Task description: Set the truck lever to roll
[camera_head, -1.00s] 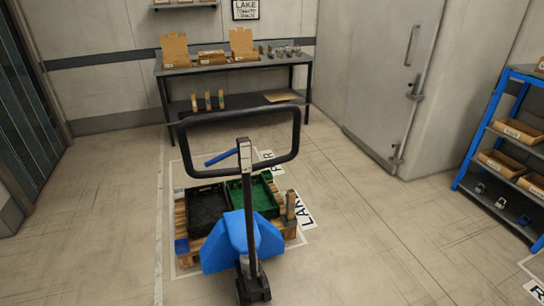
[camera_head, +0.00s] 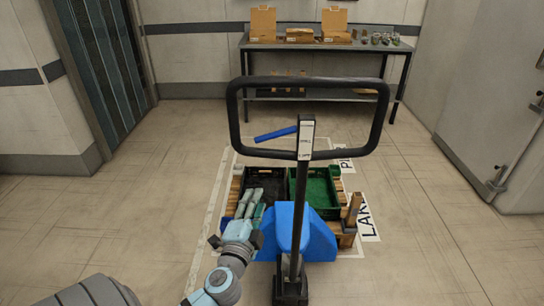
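The pallet truck stands in front of me with a black loop handle (camera_head: 236,118) on an upright black tiller (camera_head: 297,200). The blue lever (camera_head: 276,134) sticks out to the left of the tiller head, its free end slightly lower than its root. A white label plate (camera_head: 306,138) on the tiller head carries small text I cannot read. My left gripper (camera_head: 250,203) is below and left of the lever, apart from it, in front of the black crate. Its finger opening is not clear. My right gripper is out of view.
The truck's blue body (camera_head: 318,240) stands at a wooden pallet (camera_head: 342,238) holding a black crate (camera_head: 232,208) and a green crate (camera_head: 334,194). A workbench (camera_head: 392,47) with cardboard boxes stands behind. Floor is clear on both sides.

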